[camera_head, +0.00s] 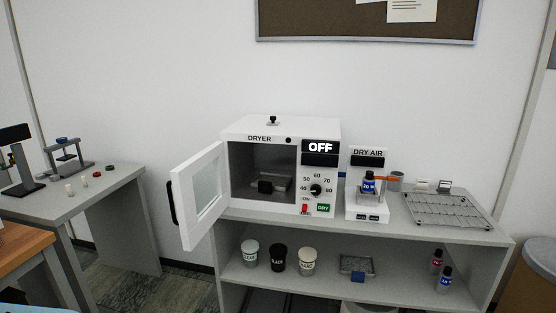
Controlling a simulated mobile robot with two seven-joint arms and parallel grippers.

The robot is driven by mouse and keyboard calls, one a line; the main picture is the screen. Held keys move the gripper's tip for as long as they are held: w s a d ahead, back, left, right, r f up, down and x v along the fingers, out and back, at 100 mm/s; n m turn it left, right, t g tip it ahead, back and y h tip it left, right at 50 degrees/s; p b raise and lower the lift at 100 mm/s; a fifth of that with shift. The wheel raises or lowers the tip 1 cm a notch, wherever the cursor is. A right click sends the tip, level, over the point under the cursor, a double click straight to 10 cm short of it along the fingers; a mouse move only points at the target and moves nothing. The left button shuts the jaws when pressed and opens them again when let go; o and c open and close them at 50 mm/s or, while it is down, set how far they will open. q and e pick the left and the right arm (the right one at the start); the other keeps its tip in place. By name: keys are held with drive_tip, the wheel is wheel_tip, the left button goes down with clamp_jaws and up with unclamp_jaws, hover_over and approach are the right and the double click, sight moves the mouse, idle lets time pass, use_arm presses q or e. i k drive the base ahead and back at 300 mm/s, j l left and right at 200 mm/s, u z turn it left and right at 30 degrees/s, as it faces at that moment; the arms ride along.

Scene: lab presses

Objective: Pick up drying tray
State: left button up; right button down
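The white dryer (235,128) stands on the grey shelf unit, its door (200,195) swung open to the left and its display reading OFF. Inside the chamber sits a small grey tray (280,184) with a black handle (265,187) facing the opening. Another small tray (352,262), with a mesh-like surface and a blue handle (357,277), sits on the lower shelf. I cannot tell from the picture which of the two is the drying tray. Neither of my grippers is in view.
A DRY AIR unit (368,156) holding a blue bottle (368,180) and a wire rack (445,211) stand right of the dryer. Labelled jars (307,262) and two bottles (445,280) are on the lower shelf. A side table (105,180) stands left.

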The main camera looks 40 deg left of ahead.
sight(266, 182)
drive_tip(key=i+u, duration=0.2)
drive_tip(key=u, duration=1.15)
drive_tip(key=i+l+u, duration=0.25)
drive_tip(key=u, duration=0.15)
drive_tip(key=i+l+u, duration=0.35)
drive_tip(key=i+l, duration=0.15)
drive_tip(key=l, duration=0.15)
drive_tip(key=i+l+u, duration=0.15)
drive_tip(key=l, duration=0.15)
drive_tip(key=i+l, duration=0.15)
drive_tip(key=l, duration=0.15)
